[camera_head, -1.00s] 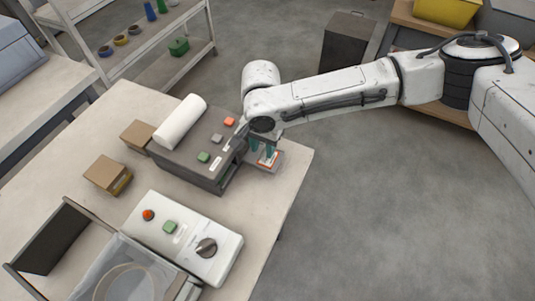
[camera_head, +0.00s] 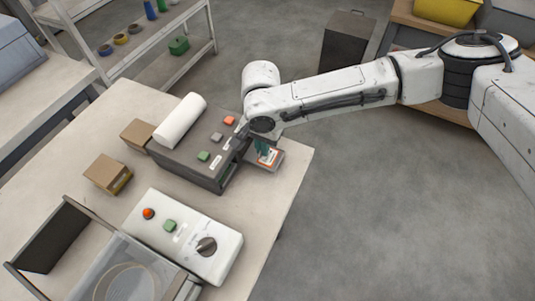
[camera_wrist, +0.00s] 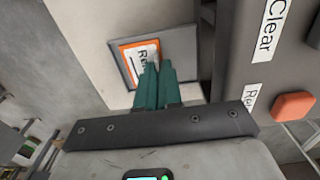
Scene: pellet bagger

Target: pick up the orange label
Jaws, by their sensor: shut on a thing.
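The orange label (camera_wrist: 129,57) is a small white card with an orange border and dark print. In the wrist view it lies over a grey tray (camera_wrist: 116,64), with my gripper's teal fingers (camera_wrist: 158,84) closed together at its edge. The fingers hide part of the label. In the head view my gripper (camera_head: 263,152) is at the right end of the dark grey printer, shut on the orange label (camera_head: 268,157) just above the tray (camera_head: 276,165). I cannot tell whether the label still touches the tray.
The dark grey printer (camera_head: 190,159) with a white roll (camera_head: 180,121) stands close left of my gripper. A white control box (camera_head: 185,236) and small brown boxes (camera_head: 107,174) are on the same table (camera_head: 268,205). The table's right edge is near the tray.

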